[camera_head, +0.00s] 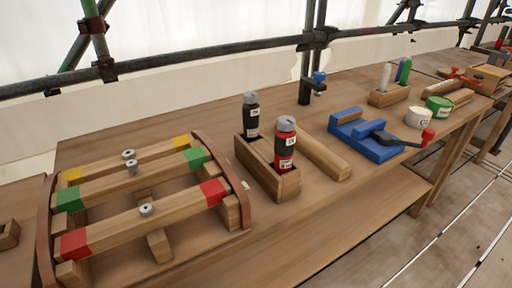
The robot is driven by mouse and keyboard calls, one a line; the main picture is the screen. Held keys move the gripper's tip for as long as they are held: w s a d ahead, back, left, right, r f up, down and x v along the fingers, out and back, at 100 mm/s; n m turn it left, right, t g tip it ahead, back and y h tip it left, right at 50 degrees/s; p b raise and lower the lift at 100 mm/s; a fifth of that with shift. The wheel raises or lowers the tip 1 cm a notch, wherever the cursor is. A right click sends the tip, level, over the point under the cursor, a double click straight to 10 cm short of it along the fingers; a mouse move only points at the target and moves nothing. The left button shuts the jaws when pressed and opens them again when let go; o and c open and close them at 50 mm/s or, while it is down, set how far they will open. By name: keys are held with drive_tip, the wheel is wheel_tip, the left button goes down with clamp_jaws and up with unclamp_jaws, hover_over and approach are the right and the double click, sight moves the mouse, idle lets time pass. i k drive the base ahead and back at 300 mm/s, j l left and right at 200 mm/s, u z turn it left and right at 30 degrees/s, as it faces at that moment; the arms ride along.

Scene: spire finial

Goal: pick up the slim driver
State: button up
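Two upright cylindrical tools stand in a wooden box (287,187) in the middle of the bench. One is black with a grey top (250,115) and stands at the back left of the box. The other is red and black with a grey top (285,143) and stands at the front right. Both carry white labels too small to read surely. They may be drivers, and I cannot tell which is the slim one. Their lower ends are hidden in the box. My gripper is not in view.
A wooden rack (242,190) holds beams with coloured ends. A wooden block (324,158) lies beside the box, then a blue vise (370,140). White and green tubs (438,106) and a small holder (389,95) stand farther right. Scaffold pipes (230,53) run behind.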

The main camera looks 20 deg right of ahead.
sight(284, 142)
drive_tip(key=k+l+z, duration=0.3)
drive_tip(key=z, duration=0.15)
drive_tip(key=k+l+z, duration=0.25)
drive_tip(key=l+z, duration=0.2)
